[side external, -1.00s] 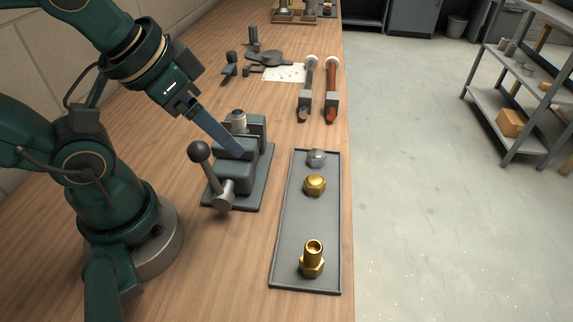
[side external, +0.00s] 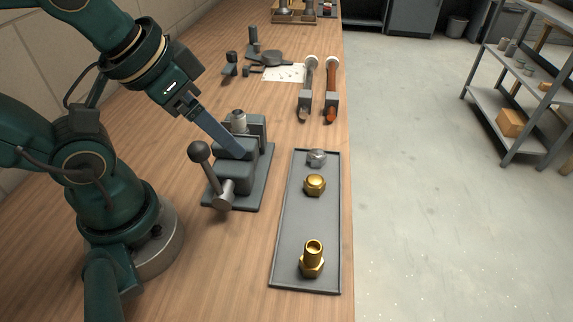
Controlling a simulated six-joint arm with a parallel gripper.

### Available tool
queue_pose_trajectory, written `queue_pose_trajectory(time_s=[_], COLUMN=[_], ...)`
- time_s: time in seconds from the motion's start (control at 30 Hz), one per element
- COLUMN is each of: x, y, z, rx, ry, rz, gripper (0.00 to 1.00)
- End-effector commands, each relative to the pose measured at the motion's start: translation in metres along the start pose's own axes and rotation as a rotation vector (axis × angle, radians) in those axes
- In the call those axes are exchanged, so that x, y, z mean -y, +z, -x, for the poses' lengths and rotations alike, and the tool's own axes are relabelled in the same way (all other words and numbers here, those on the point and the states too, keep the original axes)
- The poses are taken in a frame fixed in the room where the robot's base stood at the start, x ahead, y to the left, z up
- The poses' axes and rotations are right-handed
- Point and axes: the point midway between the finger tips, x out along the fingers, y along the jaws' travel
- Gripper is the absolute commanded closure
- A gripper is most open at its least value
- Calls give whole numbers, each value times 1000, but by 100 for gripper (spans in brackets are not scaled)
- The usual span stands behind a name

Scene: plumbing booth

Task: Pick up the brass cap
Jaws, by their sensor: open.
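The brass cap (side external: 315,185) is a gold hex piece with a domed top. It sits in the grey tray (side external: 291,228), between a silver cap (side external: 317,158) and a taller brass fitting (side external: 312,259). My gripper (side external: 238,153) is up and to the left of the brass cap, apart from it, and points down and right over the grey vise. Its jaws are open, though from this side the fingers overlap and the gap between them is hidden. Nothing shows held in it.
The vise (side external: 234,176) with its ball-ended lever (side external: 199,152) stands between my arm and the tray. A metal fitting (side external: 239,121) stands upright at the vise. The bench edge runs close along the tray's right side.

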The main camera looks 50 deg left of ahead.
Motion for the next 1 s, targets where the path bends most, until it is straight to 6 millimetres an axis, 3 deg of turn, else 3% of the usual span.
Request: queue_pose_trajectory(time_s=[0.07,0.27,0.47,0.73,1.0], x=[0,-2,-8,-22,-39], y=[0,-33,-70,-107,-108], z=[0,10,-2,-51,-120], rx=[2,-15,62,210,375], ry=[0,5,8,-7,-41], rz=[23,125,206,276,287], gripper=[20,20,20,20,20])
